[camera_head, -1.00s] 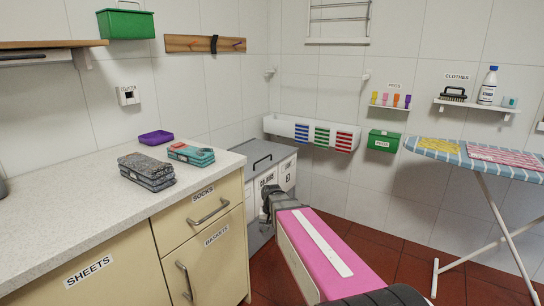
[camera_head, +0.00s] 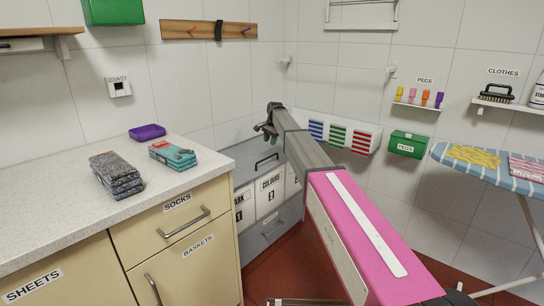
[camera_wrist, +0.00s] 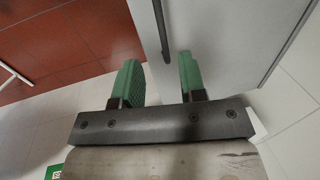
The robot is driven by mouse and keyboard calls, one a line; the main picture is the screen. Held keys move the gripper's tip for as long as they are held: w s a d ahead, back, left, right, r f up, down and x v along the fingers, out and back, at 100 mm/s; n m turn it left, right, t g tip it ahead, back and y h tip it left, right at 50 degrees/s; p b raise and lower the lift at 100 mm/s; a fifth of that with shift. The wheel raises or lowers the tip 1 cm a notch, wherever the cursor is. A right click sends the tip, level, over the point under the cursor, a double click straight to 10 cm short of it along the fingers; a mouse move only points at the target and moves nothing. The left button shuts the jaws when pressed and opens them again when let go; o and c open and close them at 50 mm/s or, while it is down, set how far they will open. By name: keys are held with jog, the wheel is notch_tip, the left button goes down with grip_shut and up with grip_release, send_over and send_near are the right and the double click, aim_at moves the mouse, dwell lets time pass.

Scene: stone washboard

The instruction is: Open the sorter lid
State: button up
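The sorter is a grey cabinet with labelled white fronts (camera_head: 270,194), standing beyond the counter's right end. Its grey lid (camera_head: 240,157) lies flat and shut, with a black bar handle (camera_head: 266,160) on top. In the wrist view, my gripper (camera_wrist: 160,70) has its two green fingers apart with nothing clasped. The dark handle bar (camera_wrist: 160,28) shows in the gap between them, seemingly beyond the fingertips, with the pale grey lid (camera_wrist: 225,40) to the right.
The counter (camera_head: 60,210) holds folded grey cloths (camera_head: 117,175), folded teal cloths (camera_head: 172,155) and a purple tray (camera_head: 147,132). A striped wall rack (camera_head: 338,135) and green pegs box (camera_head: 408,144) are near my arm. An ironing board (camera_head: 480,168) stands right. Red floor (camera_head: 285,265) is partly free.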

aim_at(268, 158)
jog(key=f, duration=0.3)
jog(key=a+f, duration=0.1)
jog(key=f, duration=0.2)
jog(key=w+f, duration=0.1)
jog(key=f, duration=0.3)
jog(key=shift+w+a, duration=0.1)
jog(key=shift+a, duration=0.15)
grip_shut()
